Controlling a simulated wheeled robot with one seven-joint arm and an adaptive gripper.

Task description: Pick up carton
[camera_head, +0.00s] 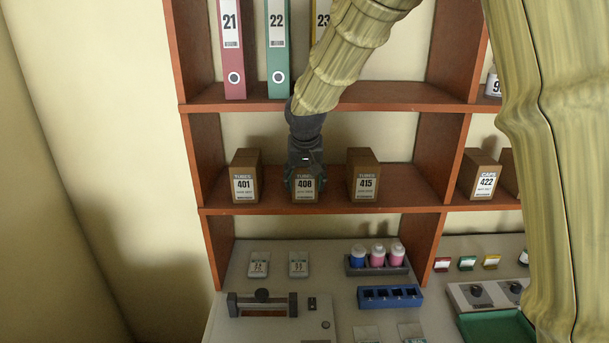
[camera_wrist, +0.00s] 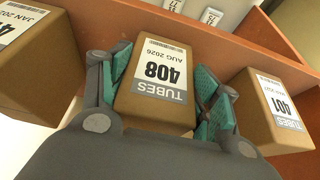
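The brown carton labelled TUBES 408 (camera_head: 304,189) stands on the middle shelf, between two similar cartons. It fills the centre of the wrist view (camera_wrist: 158,75), where its label appears upside down. My gripper (camera_head: 304,180) is at this carton, with one teal-padded finger along each side in the wrist view (camera_wrist: 163,95). The fingers are spread about the carton's width. The pads lie very close to its sides, and I cannot make out firm contact.
Carton 401 (camera_head: 244,184) stands to the left and carton 415 (camera_head: 364,182) to the right, with gaps between. The upper shelf board (camera_head: 370,104) runs just above my wrist. Carton 422 (camera_head: 482,182) is in the neighbouring bay. A bench with bottles (camera_head: 377,257) lies below.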

